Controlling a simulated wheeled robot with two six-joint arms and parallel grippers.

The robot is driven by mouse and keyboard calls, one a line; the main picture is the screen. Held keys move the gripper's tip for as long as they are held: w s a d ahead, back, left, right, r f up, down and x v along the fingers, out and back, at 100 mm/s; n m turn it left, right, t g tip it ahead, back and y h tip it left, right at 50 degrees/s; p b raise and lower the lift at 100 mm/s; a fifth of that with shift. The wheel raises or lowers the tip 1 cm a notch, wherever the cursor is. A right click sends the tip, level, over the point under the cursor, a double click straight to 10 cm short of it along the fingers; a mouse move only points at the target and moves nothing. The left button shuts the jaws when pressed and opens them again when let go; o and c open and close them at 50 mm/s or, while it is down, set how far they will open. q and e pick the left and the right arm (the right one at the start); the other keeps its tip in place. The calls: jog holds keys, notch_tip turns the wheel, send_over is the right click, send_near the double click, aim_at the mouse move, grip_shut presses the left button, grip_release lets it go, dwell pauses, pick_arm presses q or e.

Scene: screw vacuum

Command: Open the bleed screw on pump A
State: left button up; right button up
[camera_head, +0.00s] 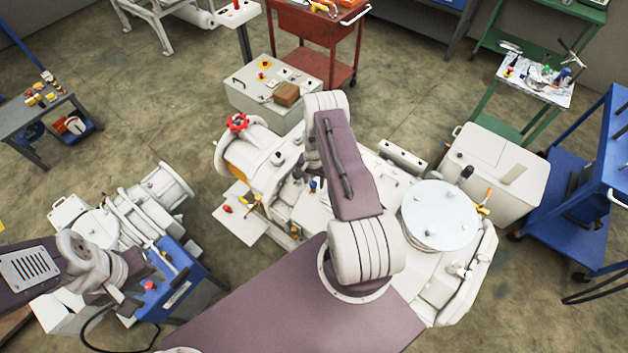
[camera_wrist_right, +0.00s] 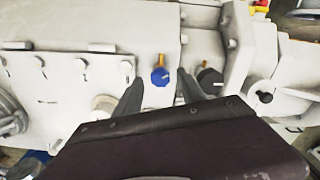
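A large white pump (camera_head: 385,205) fills the middle of the head view; I cannot read a label marking it as pump A. A blue knob (camera_wrist_right: 160,77) with an orange stem sits on its housing in the right wrist view, and a small blue knob (camera_head: 313,186) shows in the head view. I cannot confirm that it is the bleed screw. My right gripper (camera_wrist_right: 159,84) is open, with its dark fingers apart on either side of the blue knob; contact cannot be told. My left arm is at the lower left, its fingers not clear.
A dark knob (camera_wrist_right: 210,79) is close beside the right finger, and a black knob (camera_wrist_right: 264,97) is further right. A red handwheel (camera_head: 238,123) stands at the pump's left end. A second white machine (camera_head: 130,215) and a blue cart (camera_head: 175,290) are near my left arm.

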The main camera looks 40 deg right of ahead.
grip_shut()
jog(key=n+b, duration=0.2)
jog(key=shift+w+f+b, duration=0.1)
jog(key=shift+f+b, duration=0.15)
jog(key=shift+b, duration=0.1)
jog(key=n+b, duration=0.3)
jog(key=n, duration=0.1)
jog(key=n+b, duration=0.2)
jog(key=n, duration=0.1)
jog(key=shift+a+r, duration=0.1)
jog(key=shift+r+n+b, duration=0.1)
jog(key=shift+n+b, duration=0.75)
jog(key=shift+n, duration=0.85)
